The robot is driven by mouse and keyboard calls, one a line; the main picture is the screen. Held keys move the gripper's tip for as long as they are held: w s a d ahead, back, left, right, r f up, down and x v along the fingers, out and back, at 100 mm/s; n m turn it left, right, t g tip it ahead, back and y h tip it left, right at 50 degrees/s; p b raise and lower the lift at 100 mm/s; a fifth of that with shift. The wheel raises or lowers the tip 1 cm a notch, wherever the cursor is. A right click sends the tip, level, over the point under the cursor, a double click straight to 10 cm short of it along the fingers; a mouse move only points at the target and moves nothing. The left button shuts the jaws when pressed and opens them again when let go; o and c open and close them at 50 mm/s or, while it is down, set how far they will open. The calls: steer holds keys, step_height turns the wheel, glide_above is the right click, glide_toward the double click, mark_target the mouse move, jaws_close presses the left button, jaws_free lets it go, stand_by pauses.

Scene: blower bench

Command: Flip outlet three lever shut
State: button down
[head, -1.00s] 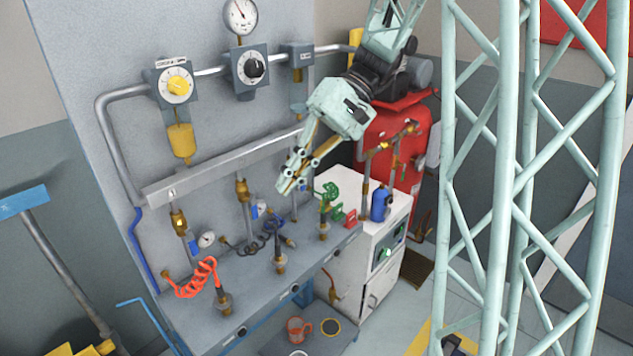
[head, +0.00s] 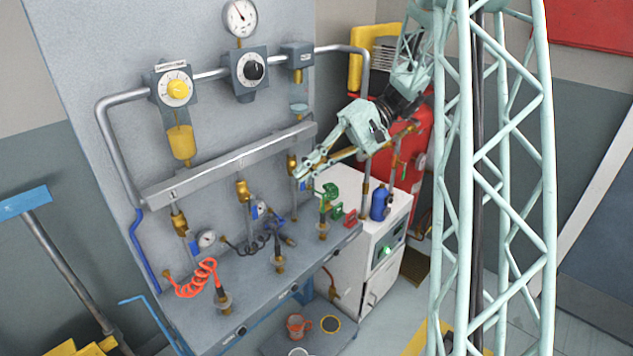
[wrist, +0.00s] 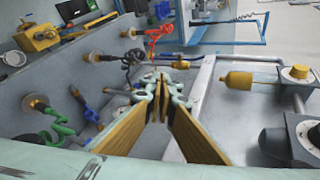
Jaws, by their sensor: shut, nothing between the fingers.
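The manifold bar (head: 230,165) runs along the wall panel with three brass outlet valves below it. The third, rightmost outlet valve (head: 292,164) is partly hidden by my gripper (head: 298,173). A small blue patch, likely its lever (head: 302,185), shows just below my fingertips; its exact angle and any contact are unclear. In the wrist view my gripper (wrist: 160,84) is shut with nothing held, its fingertips together in front of the pale pipework. The other outlets have blue levers, at the middle valve (head: 242,190) and the left valve (head: 179,222).
Orange (head: 196,278) and green (head: 330,192) coiled hoses stand on the bench. A blue bottle (head: 381,203) sits on the white cabinet (head: 350,265) at right. Yellow (head: 176,88) and black (head: 252,67) dials are above the manifold.

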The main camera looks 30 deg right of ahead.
steer(key=w+d+f+m+t+y+p, duration=0.1)
steer(key=w+d+f+t, duration=0.1)
steer(key=d+f, duration=0.2)
steer(key=w+d+f+m+t+y+p, duration=0.1)
steer(key=w+d+f+t, duration=0.2)
steer(key=d, duration=0.8)
steer(key=w+d+f+t+y+p, duration=0.1)
steer(key=w+d+f+t, duration=0.1)
steer(key=d+f, duration=0.4)
steer(key=shift+w+d+f+m+t, duration=0.3)
steer(key=shift+w+d+m, duration=0.15)
steer(key=shift+d, duration=0.45)
steer(key=shift+a, duration=0.1)
steer(key=b, duration=0.1)
glide_toward(303, 184)
steer(key=w+a, duration=0.4)
steer(key=shift+w+f, duration=0.25)
steer(key=shift+f, duration=0.25)
steer(key=shift+a, duration=0.15)
